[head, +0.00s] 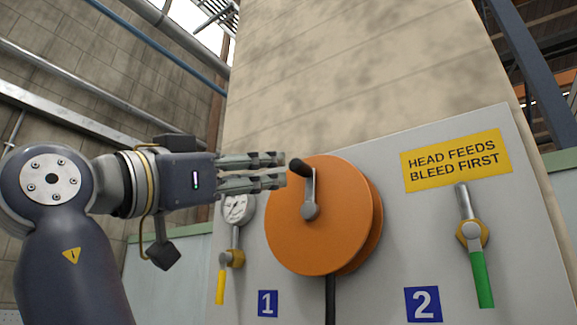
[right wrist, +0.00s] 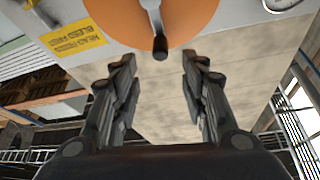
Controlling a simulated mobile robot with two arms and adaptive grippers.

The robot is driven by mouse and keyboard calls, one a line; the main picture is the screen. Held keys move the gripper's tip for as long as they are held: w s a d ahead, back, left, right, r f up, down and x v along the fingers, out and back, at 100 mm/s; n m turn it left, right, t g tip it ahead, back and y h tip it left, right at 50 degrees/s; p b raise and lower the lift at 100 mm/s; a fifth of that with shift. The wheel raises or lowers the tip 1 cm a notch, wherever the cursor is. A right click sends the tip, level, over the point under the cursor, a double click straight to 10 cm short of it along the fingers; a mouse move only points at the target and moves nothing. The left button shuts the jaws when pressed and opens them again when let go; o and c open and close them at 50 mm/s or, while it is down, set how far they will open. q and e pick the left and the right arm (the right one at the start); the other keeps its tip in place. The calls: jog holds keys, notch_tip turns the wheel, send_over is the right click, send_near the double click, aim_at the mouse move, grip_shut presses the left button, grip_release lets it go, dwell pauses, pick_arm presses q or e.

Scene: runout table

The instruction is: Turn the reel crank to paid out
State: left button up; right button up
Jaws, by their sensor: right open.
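The orange reel (head: 300,238) is mounted on a grey panel. Its metal crank (head: 309,190) points up from the hub, with a black handle knob (head: 297,165) at its upper end. My right gripper (head: 283,171) comes from the left with its fingertips beside the knob. In the right wrist view, the right gripper (right wrist: 157,62) is open and empty. The knob (right wrist: 160,47) lies centred just ahead of the gap between the fingers, apart from both. The reel (right wrist: 195,15) is behind it. My left gripper is not in view.
The panel (head: 385,245) carries a yellow sign (head: 456,160), a green-handled valve (head: 481,278), a yellow-handled valve (head: 221,287) and a gauge (head: 238,208) close below my gripper. Blue labels 1 (head: 268,303) and 2 (head: 423,304) sit low. A black hose (head: 330,300) hangs under the reel.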

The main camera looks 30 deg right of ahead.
aim_at(293, 168)
jog(key=p+x, duration=0.4)
jog(key=x, duration=0.5)
jog(key=shift+w+d+p, duration=0.15)
jog(key=shift+d+p, duration=0.2)
jog(key=shift+d, duration=0.05)
jog(key=shift+w+d+r, duration=0.15)
jog(key=shift+d+r, duration=0.05)
jog(key=shift+d, duration=0.4)
jog(key=shift+c, duration=0.5)
grip_shut()
